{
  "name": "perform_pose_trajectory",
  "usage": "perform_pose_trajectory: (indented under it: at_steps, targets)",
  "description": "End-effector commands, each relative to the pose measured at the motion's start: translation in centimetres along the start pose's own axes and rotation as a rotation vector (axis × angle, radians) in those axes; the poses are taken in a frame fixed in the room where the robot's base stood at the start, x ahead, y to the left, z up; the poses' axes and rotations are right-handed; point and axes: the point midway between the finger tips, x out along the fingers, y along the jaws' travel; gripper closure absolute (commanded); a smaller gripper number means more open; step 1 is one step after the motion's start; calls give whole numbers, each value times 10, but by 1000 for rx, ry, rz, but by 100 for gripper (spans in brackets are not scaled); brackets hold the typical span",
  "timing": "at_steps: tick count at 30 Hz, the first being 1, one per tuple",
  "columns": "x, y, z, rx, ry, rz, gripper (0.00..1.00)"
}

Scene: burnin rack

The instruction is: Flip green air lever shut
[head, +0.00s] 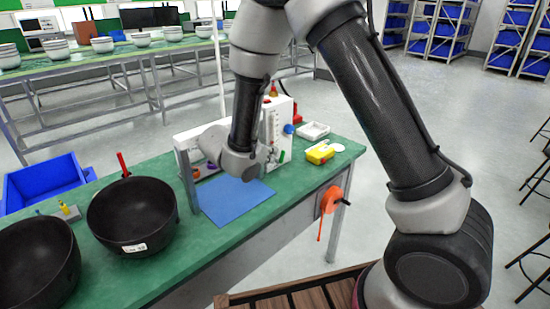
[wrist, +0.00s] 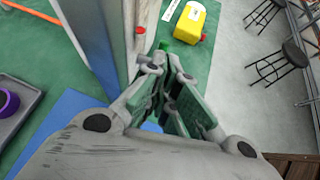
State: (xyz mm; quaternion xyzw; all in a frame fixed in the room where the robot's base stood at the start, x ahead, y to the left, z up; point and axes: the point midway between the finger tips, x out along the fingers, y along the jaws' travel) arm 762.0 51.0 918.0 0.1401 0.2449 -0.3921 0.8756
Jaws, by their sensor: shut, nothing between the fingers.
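My gripper (wrist: 162,62) is shut and empty, low beside the edge of the white rack panel. In the head view my gripper (head: 272,158) is small and partly hidden by my wrist. A small green piece, apparently the air lever (wrist: 166,44), shows just beyond the fingertips in the wrist view. It also shows as a green spot (head: 282,156) at the panel's lower right in the head view. I cannot tell whether the fingers touch it, nor how the lever is turned.
A blue mat (head: 235,201) lies on the green bench (head: 170,263). Black bowls (head: 132,215) stand left. A yellow box (head: 320,152) and white tray (head: 313,131) are right of the panel. A grey post (wrist: 98,35) stands close left of my gripper. An orange crank (head: 331,199) hangs at the bench front.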

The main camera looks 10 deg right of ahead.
Motion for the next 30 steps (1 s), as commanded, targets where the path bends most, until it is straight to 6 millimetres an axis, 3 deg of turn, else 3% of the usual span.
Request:
perform_pose_trajectory:
  at_steps: [6,12,25,30]
  targets:
    - [-46,0,0,0,1,4,100]
    - [-68,0,0,-1,0,1,100]
    - [-73,0,-3,-7,0,3,100]
    - [-77,1,-47,-104,-25,9,100]
